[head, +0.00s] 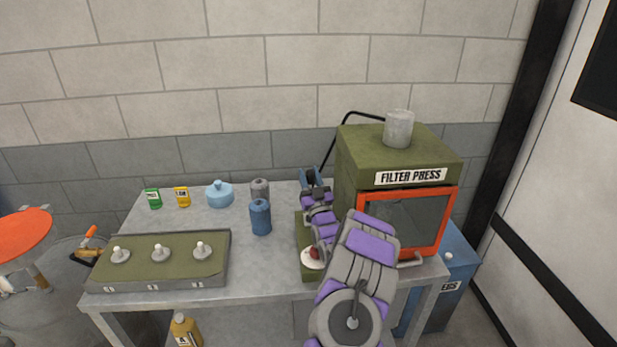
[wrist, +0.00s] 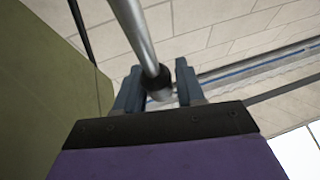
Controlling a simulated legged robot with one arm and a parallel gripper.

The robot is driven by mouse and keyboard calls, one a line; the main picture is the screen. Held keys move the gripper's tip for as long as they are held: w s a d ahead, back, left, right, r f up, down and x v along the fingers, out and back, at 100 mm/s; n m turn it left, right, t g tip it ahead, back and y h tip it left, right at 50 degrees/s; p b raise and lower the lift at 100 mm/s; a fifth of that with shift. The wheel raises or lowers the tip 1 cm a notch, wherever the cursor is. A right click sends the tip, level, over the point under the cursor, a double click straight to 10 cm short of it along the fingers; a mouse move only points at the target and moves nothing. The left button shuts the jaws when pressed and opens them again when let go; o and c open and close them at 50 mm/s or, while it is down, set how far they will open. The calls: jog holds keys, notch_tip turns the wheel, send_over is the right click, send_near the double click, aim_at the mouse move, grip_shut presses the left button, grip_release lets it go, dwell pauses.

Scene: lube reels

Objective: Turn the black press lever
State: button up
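The black press lever (head: 333,143) bends from the top of the green filter press (head: 360,150) out and down to the left. Its lower end meets my gripper (head: 313,178) behind the press's left side. In the wrist view my gripper (wrist: 160,88) has its two blue-grey fingers apart. A shiny rod (wrist: 133,30) with a black end comes down between them, apparently the lever's end. A gap shows beside the rod, and I cannot tell whether either finger touches it.
The press's green wall (wrist: 45,90) is close at left in the wrist view. A grey cylinder (head: 398,128) stands on the press. Blue and grey canisters (head: 260,217) and a switch panel (head: 160,262) are left on the table. The brick wall is behind.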

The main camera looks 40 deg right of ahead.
aim_at(310, 171)
jog(key=o, duration=0.3)
jog(key=shift+d, duration=0.1)
jog(key=shift+r, duration=0.1)
jog(key=shift+r, duration=0.3)
jog(key=r, duration=0.1)
jog(key=r+p, duration=0.1)
jog(key=shift+s+r, duration=0.3)
jog(key=shift+r, duration=0.1)
jog(key=s+a+r+p, duration=0.1)
jog(key=s+a, duration=0.7)
jog(key=s, duration=0.5)
jog(key=shift+a+r, duration=0.15)
